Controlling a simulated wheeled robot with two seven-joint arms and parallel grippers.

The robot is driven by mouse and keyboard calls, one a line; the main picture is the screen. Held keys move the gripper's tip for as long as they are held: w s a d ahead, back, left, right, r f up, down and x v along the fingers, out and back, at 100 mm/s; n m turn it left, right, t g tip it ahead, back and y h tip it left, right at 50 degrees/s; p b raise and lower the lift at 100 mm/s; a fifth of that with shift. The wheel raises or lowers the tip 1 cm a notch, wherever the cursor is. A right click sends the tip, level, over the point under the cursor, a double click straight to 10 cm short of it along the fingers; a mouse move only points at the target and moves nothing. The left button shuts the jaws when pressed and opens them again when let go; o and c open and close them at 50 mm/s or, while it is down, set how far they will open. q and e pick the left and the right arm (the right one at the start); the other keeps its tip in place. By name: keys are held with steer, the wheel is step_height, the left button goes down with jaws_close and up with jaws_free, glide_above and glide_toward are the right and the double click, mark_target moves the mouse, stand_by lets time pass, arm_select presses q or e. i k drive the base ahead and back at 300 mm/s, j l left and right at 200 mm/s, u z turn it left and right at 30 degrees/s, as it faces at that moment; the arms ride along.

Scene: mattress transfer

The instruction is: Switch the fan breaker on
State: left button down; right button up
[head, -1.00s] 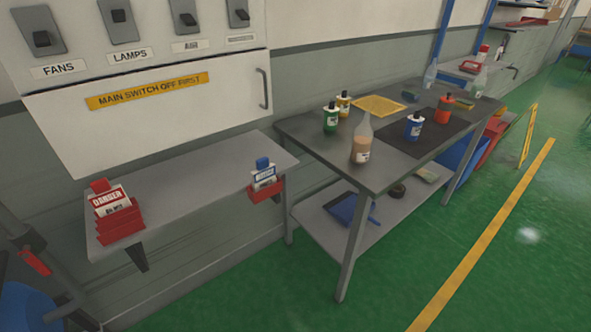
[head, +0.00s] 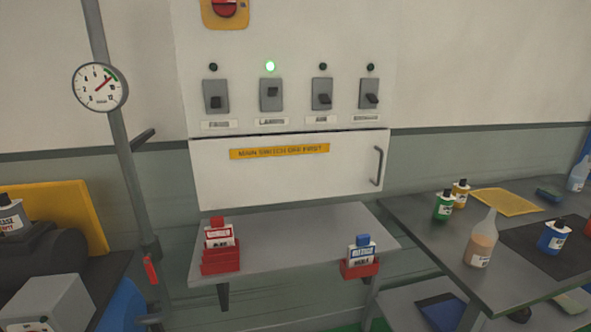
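In the head view the fan breaker (head: 216,97) is the leftmost grey switch on the white panel (head: 325,38). The label under it is blurred now but read FANS in the earlier frame; its toggle sits low and the lamp above it is dark. The lamps breaker (head: 271,96) beside it has its toggle high and a lit green lamp. The air breaker (head: 322,95) and the rightmost breaker (head: 369,95) have toggles low and dark lamps. Neither of my grippers shows.
A red rotary switch (head: 226,7) on yellow sits above the breakers. A pressure gauge (head: 100,87) on a pipe stands at left. A workbench (head: 425,215) with bottles is at right.

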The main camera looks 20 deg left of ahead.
mark_target(215, 102)
steer(key=k+u, duration=0.1)
steer(key=u, duration=1.15)
